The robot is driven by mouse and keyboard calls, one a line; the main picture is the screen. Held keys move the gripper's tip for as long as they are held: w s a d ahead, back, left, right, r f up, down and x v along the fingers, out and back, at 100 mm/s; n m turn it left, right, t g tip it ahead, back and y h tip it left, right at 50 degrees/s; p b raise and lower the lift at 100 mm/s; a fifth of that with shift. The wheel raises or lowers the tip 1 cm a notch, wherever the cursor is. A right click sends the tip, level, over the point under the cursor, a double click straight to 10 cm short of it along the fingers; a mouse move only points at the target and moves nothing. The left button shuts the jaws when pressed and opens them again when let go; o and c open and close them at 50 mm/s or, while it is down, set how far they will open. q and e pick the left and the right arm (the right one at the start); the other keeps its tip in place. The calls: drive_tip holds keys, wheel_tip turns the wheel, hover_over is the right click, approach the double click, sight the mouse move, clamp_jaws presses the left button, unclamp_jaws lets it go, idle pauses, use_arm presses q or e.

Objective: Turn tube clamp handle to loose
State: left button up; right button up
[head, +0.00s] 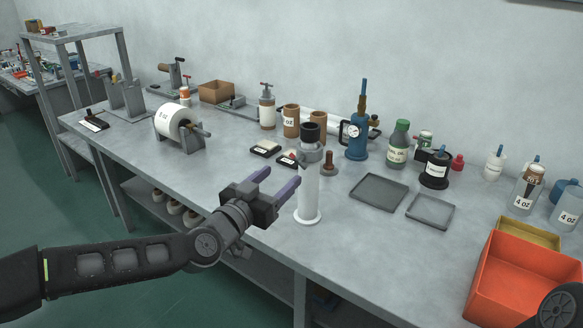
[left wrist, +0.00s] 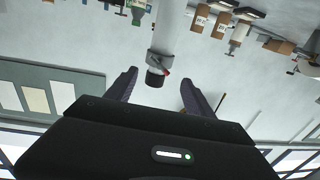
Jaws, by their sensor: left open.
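A white upright tube stand (head: 308,195) stands near the bench's front edge. Near its top is a grey clamp (head: 311,152), with a dark cap (head: 309,133) above it. In the left wrist view the clamp (left wrist: 161,61) appears upside down, with a small red handle (left wrist: 166,72) on its side and the dark cap (left wrist: 155,78) at its end. My left gripper (head: 281,178) is open and empty, just left of the tube in the head view. Its fingers (left wrist: 159,80) lie either side of the cap in the wrist picture, apparently apart from it. My right gripper is not visible.
Beside the stand are a brown knobbed piece (head: 328,165) and two grey trays (head: 379,191) (head: 430,211). A blue pump with a gauge (head: 356,143) and bottles stand behind. An orange bin (head: 520,285) is at right.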

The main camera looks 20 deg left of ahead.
sight(295, 163)
use_arm(q)
drive_tip(key=shift+x, duration=3.1)
clamp_jaws()
